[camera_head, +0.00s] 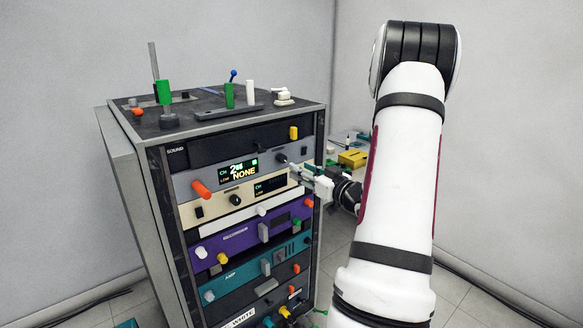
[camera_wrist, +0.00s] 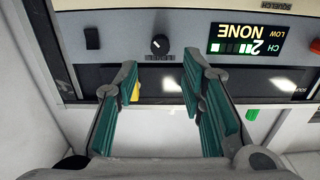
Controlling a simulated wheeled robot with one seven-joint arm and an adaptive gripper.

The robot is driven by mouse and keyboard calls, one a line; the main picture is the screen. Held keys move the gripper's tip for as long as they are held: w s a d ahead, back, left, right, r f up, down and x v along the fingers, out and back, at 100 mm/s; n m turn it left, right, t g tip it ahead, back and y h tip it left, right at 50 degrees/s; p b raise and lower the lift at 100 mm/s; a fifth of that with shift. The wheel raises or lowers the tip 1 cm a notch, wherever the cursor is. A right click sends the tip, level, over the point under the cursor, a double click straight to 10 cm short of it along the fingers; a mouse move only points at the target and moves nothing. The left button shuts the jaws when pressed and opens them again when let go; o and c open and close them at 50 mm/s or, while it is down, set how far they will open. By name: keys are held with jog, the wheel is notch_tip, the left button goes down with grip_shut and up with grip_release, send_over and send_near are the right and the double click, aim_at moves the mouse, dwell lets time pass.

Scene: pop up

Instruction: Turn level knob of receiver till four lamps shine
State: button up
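The receiver (camera_head: 217,177) is a grey rack unit with a lit display (camera_head: 238,171) reading CH 2, LOW and NONE. Its black knob (camera_head: 281,158) sits right of the display. In the wrist view, turned upside down, the black knob (camera_wrist: 160,44) has a white pointer mark and a label too small to read. A short row of bars (camera_wrist: 232,47) beside the channel number is partly lit; I cannot tell exactly how many. My gripper (camera_wrist: 159,66) is open and empty, its teal-padded fingers apart, with the knob lined up between and beyond the tips. It also shows right of the rack (camera_head: 312,180).
An orange knob (camera_head: 201,189) protrudes left of the display. A black switch (camera_wrist: 92,38) sits beside the black knob. A cream unit (camera_head: 222,203) lies below, and a black panel with a yellow block (camera_head: 293,133) above. Loose parts stand on the rack top (camera_head: 205,124).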

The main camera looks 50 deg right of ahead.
aim_at(284, 160)
jog(key=b+x, duration=0.4)
jog(key=x, duration=0.4)
jog(key=shift+w, duration=0.1)
jog(key=shift+w+d, duration=0.1)
jog(key=shift+w, duration=0.2)
jog(key=shift+c, duration=0.6)
jog(key=shift+s, duration=0.1)
jog(key=c, duration=0.5)
jog(key=shift+m, duration=0.3)
jog(key=shift+c, duration=0.2)
